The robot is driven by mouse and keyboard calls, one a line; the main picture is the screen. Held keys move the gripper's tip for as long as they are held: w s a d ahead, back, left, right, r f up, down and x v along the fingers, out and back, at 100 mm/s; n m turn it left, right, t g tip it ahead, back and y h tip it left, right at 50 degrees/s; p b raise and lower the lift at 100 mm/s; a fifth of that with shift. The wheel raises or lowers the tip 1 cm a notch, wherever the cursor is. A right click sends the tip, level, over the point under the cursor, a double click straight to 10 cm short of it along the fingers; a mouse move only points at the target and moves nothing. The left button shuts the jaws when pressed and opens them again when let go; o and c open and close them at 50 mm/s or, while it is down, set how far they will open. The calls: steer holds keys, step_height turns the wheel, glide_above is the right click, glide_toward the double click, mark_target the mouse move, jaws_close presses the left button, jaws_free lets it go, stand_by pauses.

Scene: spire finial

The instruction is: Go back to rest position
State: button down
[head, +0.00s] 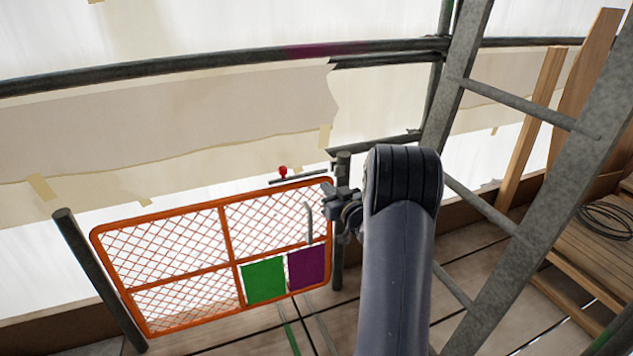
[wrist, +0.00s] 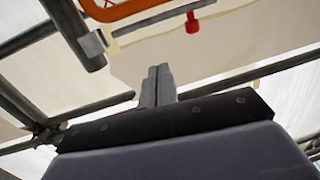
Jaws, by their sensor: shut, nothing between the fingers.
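My gripper (wrist: 157,84) shows in the wrist view with its two grey fingers together and nothing between them. In the head view my dark arm rises at the centre right. Its bent joint stands in front of the scaffold, and I cannot make out the fingertips there. An orange mesh gate (head: 165,218) stands left of my arm. A red knob (head: 283,171) sits above the gate's top rail near a short metal bar (head: 297,177). In the wrist view the red knob (wrist: 192,24) is above and right of the fingertips, apart from them.
A post (head: 342,225) stands beside the gate, close to my arm. A scaffold ladder (head: 463,75) rises just right of my arm. Planks (head: 535,125) and a coiled cable (head: 603,218) are farther right. A green panel (head: 264,281) and a purple panel (head: 306,267) hang on the gate.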

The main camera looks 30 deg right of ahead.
steer(key=shift+s+d, duration=0.15)
steer(key=shift+s, duration=0.3)
